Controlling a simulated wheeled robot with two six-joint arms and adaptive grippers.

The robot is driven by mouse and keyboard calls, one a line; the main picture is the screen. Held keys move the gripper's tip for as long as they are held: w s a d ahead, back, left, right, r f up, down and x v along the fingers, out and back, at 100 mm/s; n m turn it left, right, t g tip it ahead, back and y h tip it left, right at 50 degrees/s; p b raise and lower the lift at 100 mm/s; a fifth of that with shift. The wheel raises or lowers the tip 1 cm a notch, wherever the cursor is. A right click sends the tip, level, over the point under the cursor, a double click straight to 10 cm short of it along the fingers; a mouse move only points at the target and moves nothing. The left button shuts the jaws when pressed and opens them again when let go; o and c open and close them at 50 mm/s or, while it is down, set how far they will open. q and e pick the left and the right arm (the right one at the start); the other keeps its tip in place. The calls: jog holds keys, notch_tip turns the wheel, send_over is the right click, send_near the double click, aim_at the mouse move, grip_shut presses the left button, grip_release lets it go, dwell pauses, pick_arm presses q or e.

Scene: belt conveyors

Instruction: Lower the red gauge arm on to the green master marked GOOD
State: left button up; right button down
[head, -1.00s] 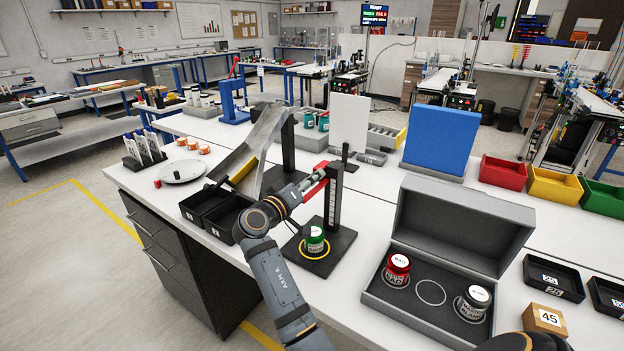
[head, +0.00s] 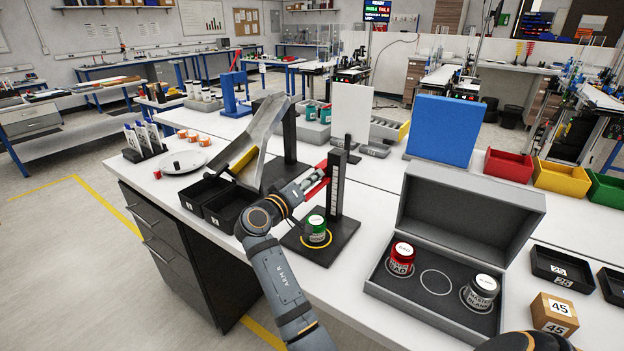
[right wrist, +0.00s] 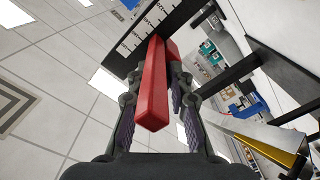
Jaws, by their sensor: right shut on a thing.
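The red gauge arm (head: 319,180) juts from the dark upright post (head: 337,187) of the gauge stand and hangs above the green master (head: 316,229). The master stands upright in a yellow ring on the stand's dark base; its white top label is too small to read. A gap shows between arm and master. My right gripper (head: 306,187) is shut on the red gauge arm. In the right wrist view the red bar (right wrist: 153,85) runs between the fingers (right wrist: 156,82), near the post's white scale. My left gripper is not in view.
Two black bins (head: 217,207) and a sloping metal chute (head: 252,140) stand left of the stand. An open grey case (head: 407,303) with a red and a silver master lies to the right. A blue panel (head: 441,131) stands behind.

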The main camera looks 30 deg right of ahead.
notch_tip(320, 180, down, 9)
jog(key=b, duration=0.6)
jog(key=shift+r, duration=0.1)
jog(key=c, duration=1.2)
grip_release()
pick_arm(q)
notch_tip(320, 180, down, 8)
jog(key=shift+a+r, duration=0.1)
pick_arm(e)
jog(key=shift+r, duration=0.3)
notch_tip(320, 180, up, 10)
jog(key=shift+w+f, duration=0.1)
jog(key=shift+f, duration=0.15)
